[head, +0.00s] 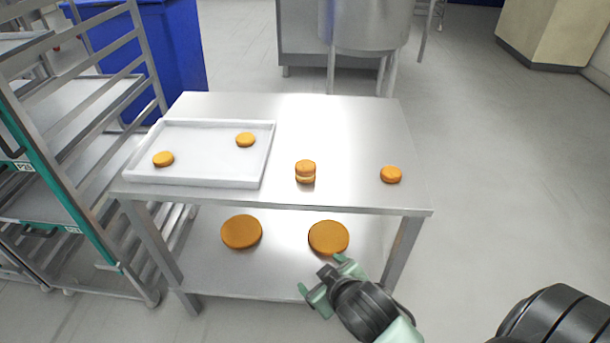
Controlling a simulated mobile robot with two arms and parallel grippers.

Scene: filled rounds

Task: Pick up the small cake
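A small round orange-brown cake (391,174) lies alone near the right end of the steel table's top. A two-layer small round (305,172) stands to its left, near the front edge; a paler band shows between its layers. Two more small cakes lie on the white tray: one at its front left (163,159) and one at its back right (245,139). My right gripper (322,273) is in front of the table, below the tabletop in the picture and close to the lower shelf. Its green fingers are apart, with nothing seen between them. My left gripper is not in view.
The white tray (200,183) covers the left part of the steel table (345,130). Two large round cakes (241,232) (328,238) lie on the lower shelf. A rack (85,240) stands close at the left. Floor at the right is clear.

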